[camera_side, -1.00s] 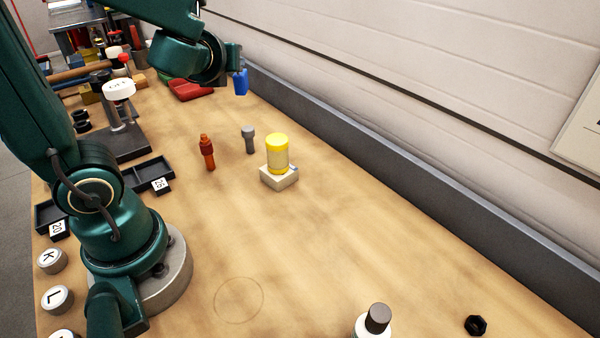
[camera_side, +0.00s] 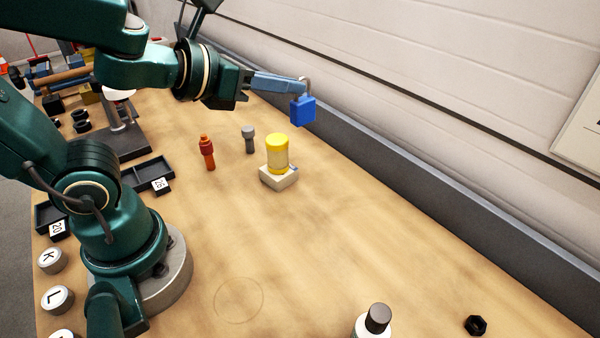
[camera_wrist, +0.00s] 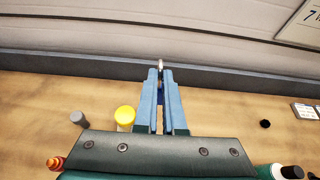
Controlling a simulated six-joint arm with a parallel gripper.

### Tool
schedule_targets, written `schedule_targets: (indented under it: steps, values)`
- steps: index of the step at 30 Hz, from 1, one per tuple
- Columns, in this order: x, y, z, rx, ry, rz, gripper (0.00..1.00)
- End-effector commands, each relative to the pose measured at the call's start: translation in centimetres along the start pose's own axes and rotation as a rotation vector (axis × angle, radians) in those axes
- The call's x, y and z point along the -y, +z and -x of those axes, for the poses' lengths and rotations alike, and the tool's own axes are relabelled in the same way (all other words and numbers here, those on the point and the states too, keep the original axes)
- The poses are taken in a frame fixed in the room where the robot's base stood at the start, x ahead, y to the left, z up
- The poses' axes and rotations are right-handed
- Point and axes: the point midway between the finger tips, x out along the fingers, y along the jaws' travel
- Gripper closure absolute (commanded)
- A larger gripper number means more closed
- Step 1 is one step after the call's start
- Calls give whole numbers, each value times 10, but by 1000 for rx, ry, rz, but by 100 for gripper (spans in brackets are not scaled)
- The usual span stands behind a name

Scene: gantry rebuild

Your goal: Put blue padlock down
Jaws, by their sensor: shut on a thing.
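The blue padlock (camera_side: 303,110) hangs by its grey shackle from the tips of my gripper (camera_side: 304,82), high above the bench in the side view. My gripper is shut on the shackle, and the padlock body hangs below the fingers, clear of everything. In the wrist view my gripper (camera_wrist: 161,72) points toward the back wall, with a bit of the shackle (camera_wrist: 161,63) showing at the fingertips. The padlock body is mostly hidden there behind the fingers. A thin circle (camera_side: 238,300) is drawn on the bare bench at the front.
A yellow-capped jar (camera_side: 277,153) stands on a pale block (camera_side: 279,178). An orange-red bolt-like piece (camera_side: 207,152) and a grey one (camera_side: 249,139) stand left of it. A dark-capped bottle (camera_side: 375,322) and black nut (camera_side: 475,325) are at the front. The middle bench is clear.

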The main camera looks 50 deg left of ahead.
Motion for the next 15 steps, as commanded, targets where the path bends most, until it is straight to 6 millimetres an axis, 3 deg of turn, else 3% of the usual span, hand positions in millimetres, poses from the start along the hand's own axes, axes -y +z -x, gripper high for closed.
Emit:
schedule_targets:
  steps: [15]
  values:
    - [-16,22,-5,3,-14,-8,100]
